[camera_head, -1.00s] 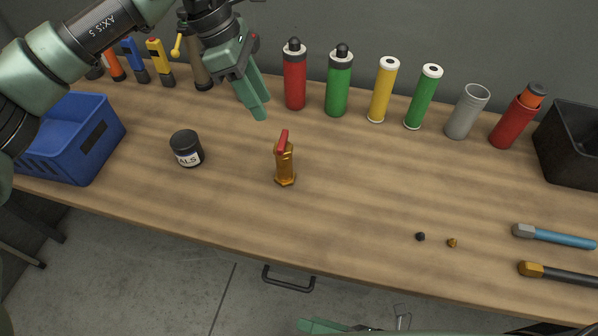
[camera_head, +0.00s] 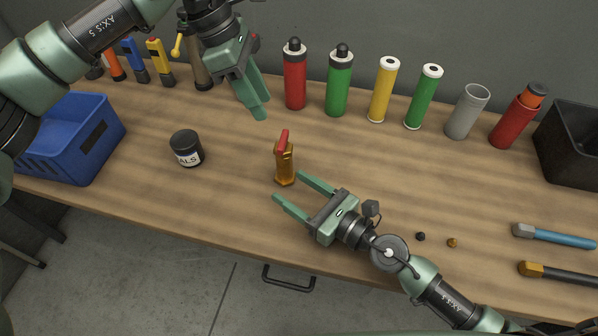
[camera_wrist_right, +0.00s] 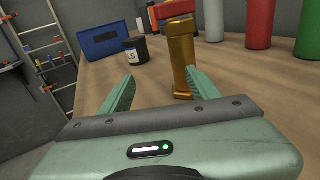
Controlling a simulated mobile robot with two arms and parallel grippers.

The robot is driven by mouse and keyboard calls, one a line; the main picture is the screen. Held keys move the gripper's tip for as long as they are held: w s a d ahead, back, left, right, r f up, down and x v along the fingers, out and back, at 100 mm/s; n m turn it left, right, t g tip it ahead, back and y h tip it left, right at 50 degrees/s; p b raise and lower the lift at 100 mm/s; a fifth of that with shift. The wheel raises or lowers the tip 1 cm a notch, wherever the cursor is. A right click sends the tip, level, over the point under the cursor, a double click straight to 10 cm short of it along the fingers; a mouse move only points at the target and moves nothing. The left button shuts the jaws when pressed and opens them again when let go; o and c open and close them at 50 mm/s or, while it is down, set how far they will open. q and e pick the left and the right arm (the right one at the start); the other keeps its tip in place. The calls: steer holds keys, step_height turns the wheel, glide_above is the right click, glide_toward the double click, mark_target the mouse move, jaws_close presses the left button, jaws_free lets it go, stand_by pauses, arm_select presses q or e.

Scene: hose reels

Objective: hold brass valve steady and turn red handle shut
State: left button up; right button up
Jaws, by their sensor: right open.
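The brass valve (camera_head: 285,165) stands upright on the wooden bench (camera_head: 215,200), with its red handle (camera_head: 283,142) at the top.
A black jar (camera_head: 186,148) stands left of the valve, and a blue bin (camera_head: 75,135) is farther left. Several cylinders, including a red one (camera_head: 294,78), line the back. Two small caps (camera_head: 420,237) and two tools (camera_head: 555,237) lie at right.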

mark_target(291, 167)
steer(key=w, duration=0.1)
steer(key=w+t, duration=0.1)
steer(key=w+r+m+t+h, duration=0.1)
steer(key=w, duration=0.1)
steer(key=shift+d, duration=0.3)
steer(key=x, duration=0.7)
steer(key=shift+w+a, duration=0.1)
steer(key=shift+w, duration=0.05)
jaws_close()
